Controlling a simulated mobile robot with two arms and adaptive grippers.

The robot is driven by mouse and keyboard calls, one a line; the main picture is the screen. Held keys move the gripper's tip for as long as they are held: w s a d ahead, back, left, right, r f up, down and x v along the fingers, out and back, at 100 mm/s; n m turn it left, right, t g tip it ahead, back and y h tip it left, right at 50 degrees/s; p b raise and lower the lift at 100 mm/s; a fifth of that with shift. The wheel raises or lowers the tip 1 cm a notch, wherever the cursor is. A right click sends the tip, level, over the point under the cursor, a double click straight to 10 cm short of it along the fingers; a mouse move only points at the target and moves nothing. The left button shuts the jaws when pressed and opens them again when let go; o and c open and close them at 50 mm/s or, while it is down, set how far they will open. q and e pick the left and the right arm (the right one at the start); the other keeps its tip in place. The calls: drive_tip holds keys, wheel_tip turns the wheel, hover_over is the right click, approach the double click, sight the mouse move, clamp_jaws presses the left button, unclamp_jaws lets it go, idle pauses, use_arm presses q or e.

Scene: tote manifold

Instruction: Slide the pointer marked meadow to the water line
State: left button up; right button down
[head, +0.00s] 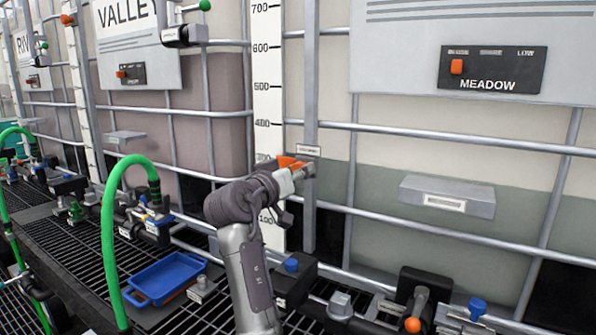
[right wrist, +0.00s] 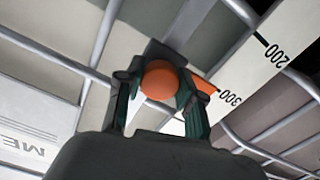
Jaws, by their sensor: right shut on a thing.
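My right gripper (head: 301,173) is shut on the orange knob of the meadow pointer (right wrist: 158,80), on the grey vertical rail beside the white scale (head: 268,90). The pointer's orange tip (head: 289,162) reaches over the scale near the 300 mark; in the right wrist view the tip (right wrist: 206,86) also shows by 300. A small label plate (head: 308,151) sits above the gripper; its text is too small to read. The meadow tank (head: 480,140) has a grey-green lower part meeting cream above. This water line looks roughly level with the pointer; exact alignment cannot be told.
Grey tank bars (head: 440,142) cross in front of the tank. A grey ledge box (head: 447,196) juts out at right. Valves and an orange-knobbed handle (head: 413,324) stand below. A blue tray (head: 166,277) and a green hose (head: 108,235) lie left of my arm.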

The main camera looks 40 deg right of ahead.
drive_tip(key=c, duration=0.7)
unclamp_jaws()
drive_tip(key=shift+a, duration=0.1)
drive_tip(key=v, duration=1.2)
drive_tip(key=shift+f, duration=0.1)
